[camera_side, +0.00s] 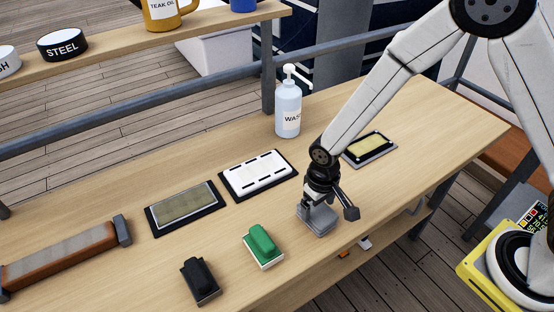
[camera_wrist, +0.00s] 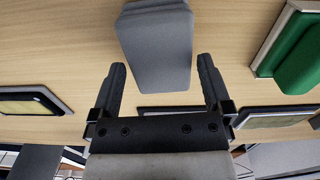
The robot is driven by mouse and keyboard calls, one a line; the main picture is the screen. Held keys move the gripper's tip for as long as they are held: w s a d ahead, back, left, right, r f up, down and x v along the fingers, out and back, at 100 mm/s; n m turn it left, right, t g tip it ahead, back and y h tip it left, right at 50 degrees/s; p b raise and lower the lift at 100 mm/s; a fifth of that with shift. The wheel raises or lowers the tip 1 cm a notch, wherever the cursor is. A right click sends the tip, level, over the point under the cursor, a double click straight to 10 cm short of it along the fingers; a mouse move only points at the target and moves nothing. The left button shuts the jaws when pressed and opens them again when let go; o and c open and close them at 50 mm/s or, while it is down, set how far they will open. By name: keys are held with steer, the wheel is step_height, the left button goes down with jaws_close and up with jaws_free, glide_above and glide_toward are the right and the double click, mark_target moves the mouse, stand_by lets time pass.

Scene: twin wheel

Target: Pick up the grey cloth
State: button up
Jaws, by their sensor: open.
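The grey cloth (camera_side: 318,222) lies on the wooden bench as a thick, stepped grey block, partly hidden by my gripper in the side view. My gripper (camera_side: 329,208) is open right above it. In the wrist view the grey cloth (camera_wrist: 155,50) sits ahead of and partly between the spread fingers of my gripper (camera_wrist: 160,72). Bare gaps show between the cloth and both fingers. Nothing is held.
A green-topped block (camera_side: 262,246) and a black block (camera_side: 200,281) stand to the left. Behind are a white slotted tray (camera_side: 240,187), a framed pad (camera_side: 165,212), a yellowish pad (camera_side: 380,143) and a pump bottle (camera_side: 288,112). The bench's front edge is close.

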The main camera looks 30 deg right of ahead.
steer(key=shift+f, duration=1.1)
steer(key=shift+c, duration=0.2)
steer(key=c, duration=0.9)
steer(key=shift+r, duration=0.15)
steer(key=shift+r, duration=0.65)
steer(key=shift+s+d+r, duration=0.65)
steer(key=shift+s+r, duration=1.25)
steer(key=shift+s, duration=0.35)
steer(key=shift+s+d+r, duration=0.7)
steer(key=shift+s+r, duration=1.25)
steer(key=shift+s, duration=0.25)
steer(key=shift+s+d+r, duration=0.65)
steer(key=shift+s+r, duration=1.25)
steer(key=shift+s, duration=0.35)
